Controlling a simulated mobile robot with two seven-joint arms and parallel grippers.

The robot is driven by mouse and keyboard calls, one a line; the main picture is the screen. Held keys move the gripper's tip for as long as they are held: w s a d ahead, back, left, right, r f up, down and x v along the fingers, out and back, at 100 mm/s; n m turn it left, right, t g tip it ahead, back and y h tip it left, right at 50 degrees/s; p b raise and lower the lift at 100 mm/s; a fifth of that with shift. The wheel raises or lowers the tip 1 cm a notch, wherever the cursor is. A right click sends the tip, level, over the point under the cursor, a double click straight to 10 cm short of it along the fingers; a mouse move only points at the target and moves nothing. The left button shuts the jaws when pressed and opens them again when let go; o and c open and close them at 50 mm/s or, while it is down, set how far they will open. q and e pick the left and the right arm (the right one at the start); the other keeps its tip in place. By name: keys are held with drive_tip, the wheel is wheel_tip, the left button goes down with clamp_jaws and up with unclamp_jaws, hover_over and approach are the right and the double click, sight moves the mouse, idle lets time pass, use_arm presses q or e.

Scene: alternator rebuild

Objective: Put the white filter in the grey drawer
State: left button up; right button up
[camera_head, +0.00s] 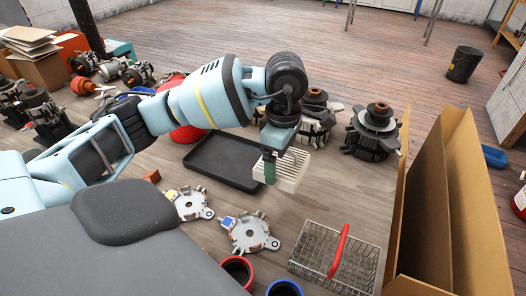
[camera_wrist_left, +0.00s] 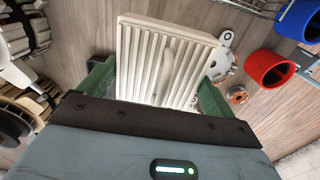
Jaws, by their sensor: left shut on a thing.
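The white filter (camera_head: 292,170) is a pale slatted block held above the table, right of the black tray. In the left wrist view the white filter (camera_wrist_left: 160,60) lies between two green fingers, its ribbed face toward the camera. My left gripper (camera_head: 271,168) points down and is shut on it; the left gripper (camera_wrist_left: 155,92) also shows in the wrist view. I cannot make out a grey drawer in either view. My right gripper is not in view.
A wire basket (camera_head: 312,247) with a red handle, flat metal brackets (camera_head: 249,233) and red and blue cups are in front. An open cardboard box (camera_head: 470,200) stands right. Alternator parts (camera_head: 372,133) stand behind.

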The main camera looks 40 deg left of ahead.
use_arm(q)
drive_tip(key=shift+f, duration=4.85)
drive_tip(key=shift+f, duration=0.1)
drive_tip(key=shift+f, duration=0.15)
drive_tip(key=o, duration=0.9)
drive_tip(key=shift+c, duration=0.2)
wheel_tip(320, 180, up, 12)
drive_tip(key=shift+r, duration=0.25)
